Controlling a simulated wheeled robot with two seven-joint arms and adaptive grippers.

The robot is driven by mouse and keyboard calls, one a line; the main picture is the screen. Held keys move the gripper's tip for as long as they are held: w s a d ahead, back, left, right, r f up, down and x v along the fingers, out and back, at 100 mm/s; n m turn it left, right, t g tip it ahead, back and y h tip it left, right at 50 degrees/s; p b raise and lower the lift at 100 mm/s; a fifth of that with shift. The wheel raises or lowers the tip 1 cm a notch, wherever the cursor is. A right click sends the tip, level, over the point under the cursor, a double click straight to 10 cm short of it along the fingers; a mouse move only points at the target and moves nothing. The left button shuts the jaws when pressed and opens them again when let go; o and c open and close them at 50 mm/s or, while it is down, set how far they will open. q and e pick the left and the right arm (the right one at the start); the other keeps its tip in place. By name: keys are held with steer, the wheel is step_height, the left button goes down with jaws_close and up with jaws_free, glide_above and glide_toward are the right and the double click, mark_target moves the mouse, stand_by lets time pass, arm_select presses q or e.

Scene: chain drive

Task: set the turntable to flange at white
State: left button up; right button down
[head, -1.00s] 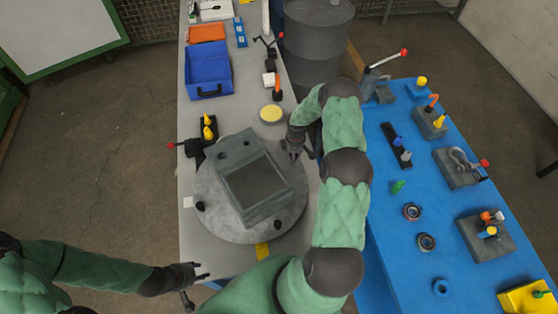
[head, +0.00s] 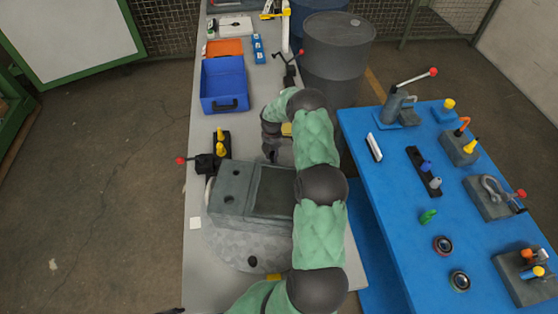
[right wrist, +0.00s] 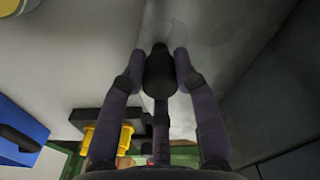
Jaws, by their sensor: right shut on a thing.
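The turntable (head: 232,245) is a round grey disc on the grey bench, carrying a grey box-shaped housing (head: 232,203) with a dark recessed top. The housing's end with round holes points left in the head view. A black knob (head: 252,262) stands on the disc's front part. My right gripper (head: 271,154) is at the disc's far edge. In the right wrist view its fingers are shut on another black knob (right wrist: 159,72). Only a dark sliver of my left gripper (head: 170,311) shows at the bottom edge.
A black fixture with yellow pegs (head: 221,146) and a red-tipped lever stands close behind the housing's left end. A blue bin (head: 224,85) is farther back. A blue table (head: 385,190) with several fixtures stands to the right. My right arm covers the disc's right side.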

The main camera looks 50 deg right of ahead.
mark_target(258, 161)
steer(key=w+a+n, duration=0.1)
steer(key=w+a+n+b, duration=0.1)
steer(key=w, duration=0.1)
steer(key=shift+w+a, duration=0.15)
steer(key=shift+a, duration=0.1)
steer(key=shift+w+a+n+b, duration=0.45)
steer(key=shift+w+a+n, duration=0.15)
steer(key=shift+w+a, duration=0.25)
steer(key=shift+s, duration=0.1)
steer(key=c, duration=0.9)
jaws_free()
steer(key=shift+c, duration=0.2)
step_height(258, 161, up, 12)
